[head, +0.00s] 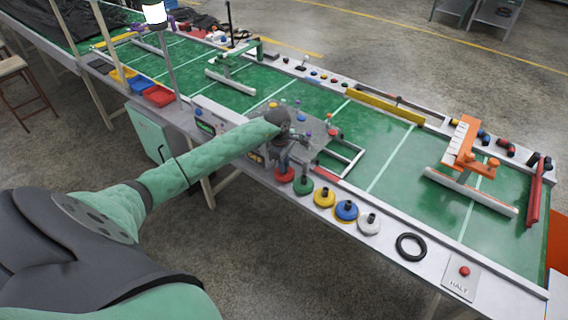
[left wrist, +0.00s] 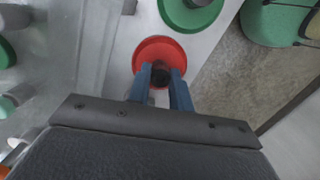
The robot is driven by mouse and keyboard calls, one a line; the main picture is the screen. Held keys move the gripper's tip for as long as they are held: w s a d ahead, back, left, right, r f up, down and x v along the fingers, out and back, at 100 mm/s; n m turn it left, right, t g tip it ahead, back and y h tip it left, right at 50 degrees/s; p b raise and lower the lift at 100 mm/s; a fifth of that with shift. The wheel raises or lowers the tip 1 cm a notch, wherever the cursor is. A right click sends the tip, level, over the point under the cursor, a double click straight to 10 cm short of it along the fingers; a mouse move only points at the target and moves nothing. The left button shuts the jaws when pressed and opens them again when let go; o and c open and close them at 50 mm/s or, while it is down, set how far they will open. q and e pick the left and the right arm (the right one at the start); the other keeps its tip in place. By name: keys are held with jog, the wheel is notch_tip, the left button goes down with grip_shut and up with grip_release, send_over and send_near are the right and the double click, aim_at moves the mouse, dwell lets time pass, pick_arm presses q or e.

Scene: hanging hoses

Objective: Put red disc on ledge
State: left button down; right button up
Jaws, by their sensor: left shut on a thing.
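The red disc (head: 285,175) has a dark knob and shows at the front grey ledge (head: 390,238), at the left end of a row of knobbed discs. My left gripper (head: 285,160) is above it, its fingers pointing down. In the left wrist view my left gripper (left wrist: 160,88) has its two blue fingers shut on the knob of the red disc (left wrist: 158,47). I cannot tell whether the disc touches the ledge or hangs just above it. My right gripper is not in view.
A green disc (head: 303,187) sits beside the red one, then yellow (head: 324,198), blue (head: 346,210) and white (head: 369,223) discs. A black ring (head: 411,247) and a HALT button plate (head: 461,277) lie farther right. A white frame (head: 343,158) stands behind on the green belt.

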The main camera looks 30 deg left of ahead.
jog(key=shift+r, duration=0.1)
pick_arm(q)
jog(key=shift+f, duration=0.1)
jog(key=c, duration=1.3)
grip_release()
jog(key=shift+o, duration=0.2)
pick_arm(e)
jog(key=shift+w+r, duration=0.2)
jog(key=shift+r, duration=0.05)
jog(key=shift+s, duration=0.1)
pick_arm(q)
jog(key=shift+r, duration=0.25)
jog(key=shift+a+r, duration=0.1)
jog(key=shift+r, duration=0.15)
notch_tip(320, 180, up, 11)
jog(key=a+b, duration=0.1)
jog(key=b, duration=0.4)
jog(key=shift+a, duration=0.15)
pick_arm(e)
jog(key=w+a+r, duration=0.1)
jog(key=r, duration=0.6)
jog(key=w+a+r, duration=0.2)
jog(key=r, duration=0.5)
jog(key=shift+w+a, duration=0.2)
